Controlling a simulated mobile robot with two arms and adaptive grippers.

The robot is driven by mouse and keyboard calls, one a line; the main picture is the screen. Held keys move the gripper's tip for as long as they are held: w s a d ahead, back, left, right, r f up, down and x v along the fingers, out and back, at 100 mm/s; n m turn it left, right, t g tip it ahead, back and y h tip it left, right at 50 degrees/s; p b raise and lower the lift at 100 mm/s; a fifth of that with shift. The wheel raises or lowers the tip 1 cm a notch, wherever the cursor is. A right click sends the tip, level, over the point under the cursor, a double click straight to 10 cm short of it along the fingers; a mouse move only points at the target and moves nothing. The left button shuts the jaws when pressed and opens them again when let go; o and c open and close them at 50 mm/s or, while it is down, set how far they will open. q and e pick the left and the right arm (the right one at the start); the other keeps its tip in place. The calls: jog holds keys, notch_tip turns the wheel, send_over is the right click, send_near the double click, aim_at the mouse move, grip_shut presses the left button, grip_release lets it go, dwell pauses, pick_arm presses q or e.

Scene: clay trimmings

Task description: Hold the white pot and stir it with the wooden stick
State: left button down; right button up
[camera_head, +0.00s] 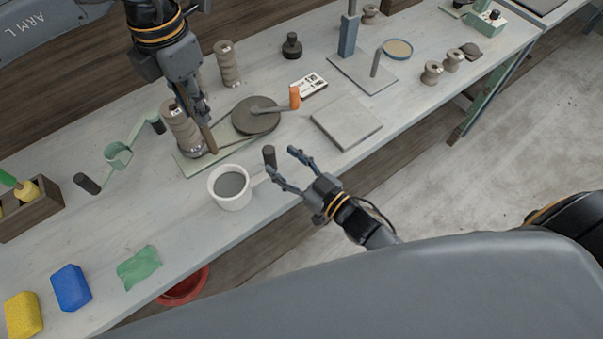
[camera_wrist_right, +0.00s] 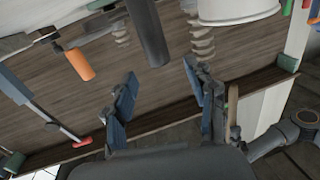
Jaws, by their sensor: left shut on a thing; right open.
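The white pot (camera_head: 217,190), holding grey content, stands upright near the table's front edge. In the right wrist view the white pot (camera_wrist_right: 235,12) shows at the top right, partly cut off. My left gripper (camera_head: 204,121) is shut on the wooden stick (camera_head: 209,138), which points down above the table, behind and left of the pot. The stick is apart from the pot. My right gripper (camera_head: 279,166) is open and empty, just right of the pot, not touching it. Its two spread fingers also show in the right wrist view (camera_wrist_right: 160,88).
A dark upright cylinder (camera_head: 269,156) stands close to my right fingers. A board with a dark round disc (camera_head: 256,115) and a ribbed stack (camera_head: 181,130) lie behind the pot. A green cloth (camera_head: 138,268) and blue sponge (camera_head: 71,288) lie at front left.

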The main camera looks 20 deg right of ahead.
aim_at(273, 154)
jog(key=x, duration=0.5)
jog(key=shift+w+a, duration=0.2)
jog(key=shift+w, duration=0.1)
jog(key=shift+c, duration=0.4)
grip_shut()
